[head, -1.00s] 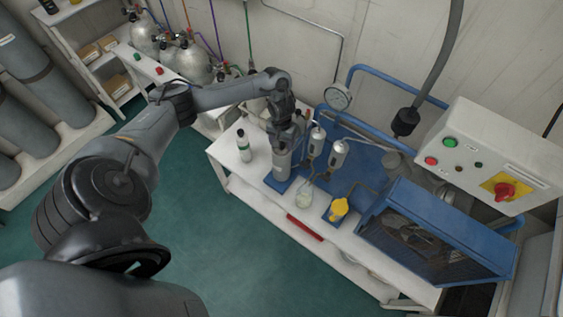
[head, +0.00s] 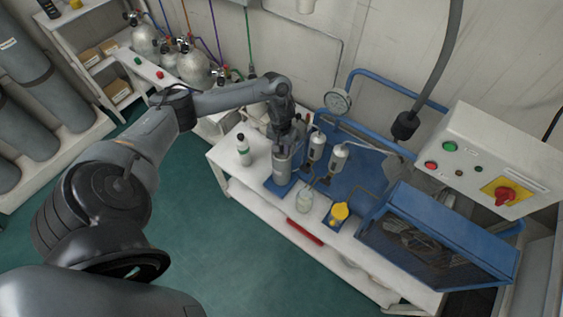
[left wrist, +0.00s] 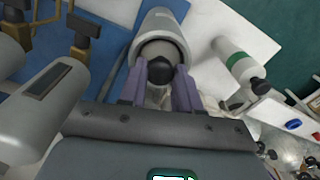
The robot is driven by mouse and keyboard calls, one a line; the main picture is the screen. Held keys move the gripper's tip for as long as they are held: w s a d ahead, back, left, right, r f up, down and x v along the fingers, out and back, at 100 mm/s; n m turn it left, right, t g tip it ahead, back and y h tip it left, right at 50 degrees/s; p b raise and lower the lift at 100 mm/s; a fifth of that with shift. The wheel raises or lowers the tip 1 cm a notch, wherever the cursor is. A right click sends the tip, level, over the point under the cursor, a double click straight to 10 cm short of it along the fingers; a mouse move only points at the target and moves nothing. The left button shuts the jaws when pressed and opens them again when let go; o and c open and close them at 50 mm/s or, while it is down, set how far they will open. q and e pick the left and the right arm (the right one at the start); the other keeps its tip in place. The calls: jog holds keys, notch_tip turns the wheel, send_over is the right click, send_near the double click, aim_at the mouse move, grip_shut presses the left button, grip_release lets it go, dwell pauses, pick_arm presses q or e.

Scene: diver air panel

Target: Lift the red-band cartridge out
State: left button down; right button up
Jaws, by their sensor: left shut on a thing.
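My left gripper (head: 284,146) points down over an open-topped grey cylindrical housing (head: 283,173) on a blue base. In the left wrist view, the fingers of the left gripper (left wrist: 160,75) are closed on either side of the black knob (left wrist: 160,70) of a pale cartridge. That cartridge sits inside the mouth of the grey housing (left wrist: 165,27), with its body hidden. No red band shows on it. A white cartridge with a green band (head: 243,151) stands upright on the bench left of the housing; it also shows in the left wrist view (left wrist: 236,62). My right gripper is not in view.
Two grey filter cylinders (head: 338,156) with piping stand close right of the housing. A clear jar (head: 305,200) and a yellow-topped item (head: 339,212) stand near the front of the white bench (head: 226,156). A blue mesh-fronted enclosure (head: 425,245) occupies the right end.

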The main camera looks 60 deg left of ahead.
pick_arm(q)
jog(key=shift+r, duration=0.1)
jog(key=shift+r, duration=0.65)
notch_tip(320, 180, up, 27)
jog(key=p, duration=1.6)
jog(key=shift+f, duration=0.2)
